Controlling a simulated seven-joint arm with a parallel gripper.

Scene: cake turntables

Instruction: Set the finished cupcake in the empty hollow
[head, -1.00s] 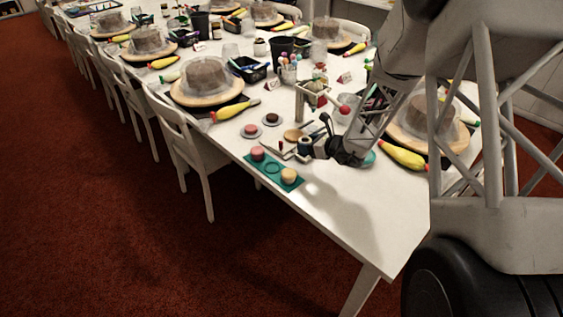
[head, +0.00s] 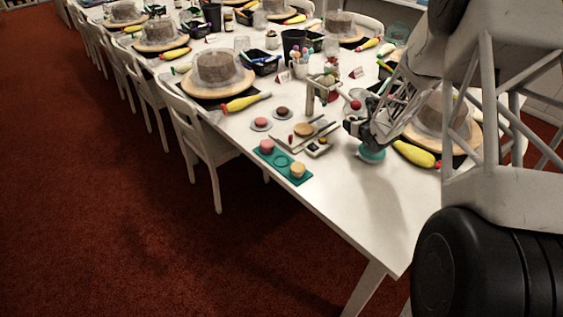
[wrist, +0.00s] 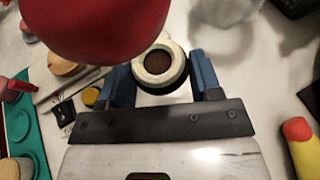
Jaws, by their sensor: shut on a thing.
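The teal tray (head: 291,174) lies near the table's front edge, left of my gripper. It has a pink cupcake (head: 266,146) at its far end, a yellowish cupcake (head: 298,171) at its near end and an empty middle hollow (head: 282,160). The empty hollow also shows in the wrist view (wrist: 19,121).
A stand with a red ball (head: 356,105) is close to my gripper; the ball (wrist: 95,25) looms large in the wrist view. The front corner is clear.

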